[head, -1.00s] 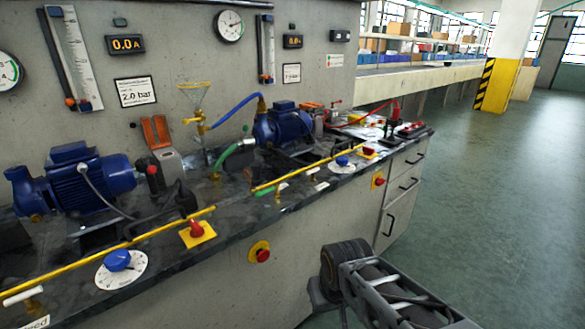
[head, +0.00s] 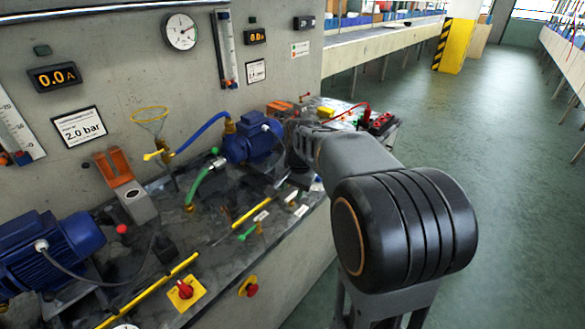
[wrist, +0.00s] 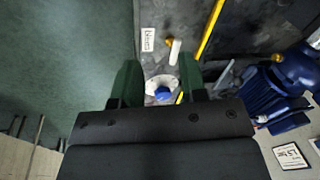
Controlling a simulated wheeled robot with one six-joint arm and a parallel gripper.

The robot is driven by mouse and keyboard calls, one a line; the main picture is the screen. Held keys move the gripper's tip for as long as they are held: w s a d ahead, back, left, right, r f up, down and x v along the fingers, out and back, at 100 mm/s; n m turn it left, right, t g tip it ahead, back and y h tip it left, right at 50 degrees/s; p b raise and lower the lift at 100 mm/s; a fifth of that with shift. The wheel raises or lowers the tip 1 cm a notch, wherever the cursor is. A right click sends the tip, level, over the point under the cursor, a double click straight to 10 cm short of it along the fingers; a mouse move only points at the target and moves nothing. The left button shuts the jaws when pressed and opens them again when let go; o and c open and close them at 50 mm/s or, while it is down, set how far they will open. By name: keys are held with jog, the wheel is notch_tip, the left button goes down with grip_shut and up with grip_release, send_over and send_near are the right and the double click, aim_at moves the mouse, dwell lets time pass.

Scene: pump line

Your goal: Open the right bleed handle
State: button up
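The right bleed handle (wrist: 174,52) is a white lever on a brass valve, beside a small white label (wrist: 148,39) on the dark bench top in the wrist view. It appears as a small white bar (head: 291,197) left of my arm in the head view. My gripper (wrist: 160,66) is open and empty above the bench. Its two green fingers stand either side of a blue knob (wrist: 163,92) on a white dial, with the handle just ahead of the fingertips. The fingers are hidden behind my arm in the head view.
A yellow pipe (wrist: 211,30) runs along the bench beside the handle. A blue pump (wrist: 275,98) stands to the right in the wrist view. A red stop button (head: 249,287) sits on the bench front. Green floor (head: 470,150) is clear to the right.

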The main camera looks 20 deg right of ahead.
aim_at(292, 195)
jog(key=w+d+r+m+p, duration=0.3)
jog(key=w+d+r+p, duration=0.1)
jog(key=r, duration=0.1)
jog(key=w+f, duration=0.1)
jog(key=f, duration=0.3)
jog(key=w+f, duration=0.1)
jog(key=f, duration=0.4)
jog(key=a+f, duration=0.1)
jog(key=f, duration=0.3)
jog(key=shift+w+f+b, duration=0.15)
jog(key=shift+w+b, duration=0.25)
grip_shut()
